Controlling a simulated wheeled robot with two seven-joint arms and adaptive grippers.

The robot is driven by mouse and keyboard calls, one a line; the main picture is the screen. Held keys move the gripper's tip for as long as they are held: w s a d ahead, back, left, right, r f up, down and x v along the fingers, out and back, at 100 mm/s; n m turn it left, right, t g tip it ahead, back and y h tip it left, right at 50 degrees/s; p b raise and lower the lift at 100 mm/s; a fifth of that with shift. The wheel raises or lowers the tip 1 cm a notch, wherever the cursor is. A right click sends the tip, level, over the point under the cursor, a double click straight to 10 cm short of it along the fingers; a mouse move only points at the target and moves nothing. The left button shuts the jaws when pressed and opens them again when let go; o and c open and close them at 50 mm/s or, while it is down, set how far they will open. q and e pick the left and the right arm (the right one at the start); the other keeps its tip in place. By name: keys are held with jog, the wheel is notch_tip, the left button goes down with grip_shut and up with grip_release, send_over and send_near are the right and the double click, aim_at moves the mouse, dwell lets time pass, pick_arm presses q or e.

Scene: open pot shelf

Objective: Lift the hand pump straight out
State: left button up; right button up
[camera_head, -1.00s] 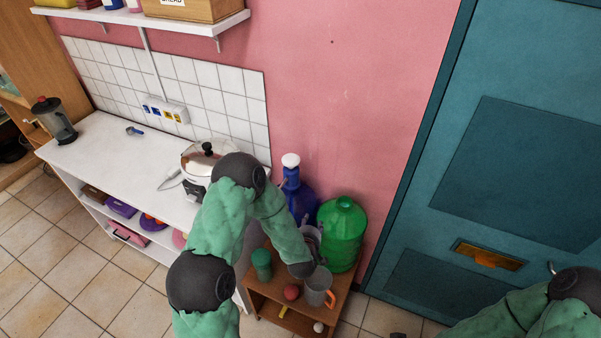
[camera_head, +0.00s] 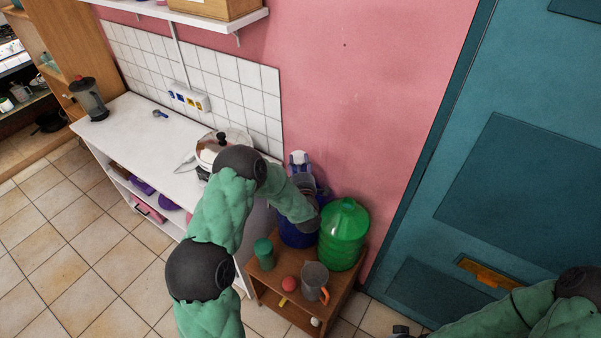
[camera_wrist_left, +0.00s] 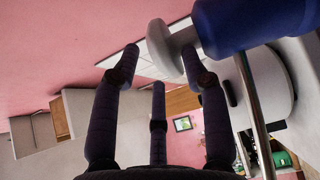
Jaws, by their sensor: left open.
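The hand pump (camera_head: 298,159), with a white top and blue body, stands at the wall on the big blue bottle (camera_head: 298,236). My left forearm and wrist cover part of the bottle. In the left wrist view, the pump's white knob (camera_wrist_left: 160,46) shows at the fingertips and its blue body (camera_wrist_left: 250,20) at upper right. My left gripper (camera_head: 303,184) is just in front of the pump, partly hidden; in the left wrist view its fingers (camera_wrist_left: 160,60) are spread apart. I cannot tell if they touch the pump. A dark tip of my right gripper (camera_head: 401,330) shows at the bottom edge.
A green bottle (camera_head: 343,232) stands right of the blue one on a low wooden shelf (camera_head: 283,300). A green jar (camera_head: 264,253), a red ball (camera_head: 289,284) and a grey mug (camera_head: 315,276) stand in front. A rice cooker (camera_head: 212,148) is on the white counter (camera_head: 150,140).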

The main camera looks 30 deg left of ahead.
pick_arm(q)
jog(key=shift+x, duration=1.85)
jog(key=shift+s, duration=0.1)
jog(key=shift+r, duration=0.1)
grip_shut()
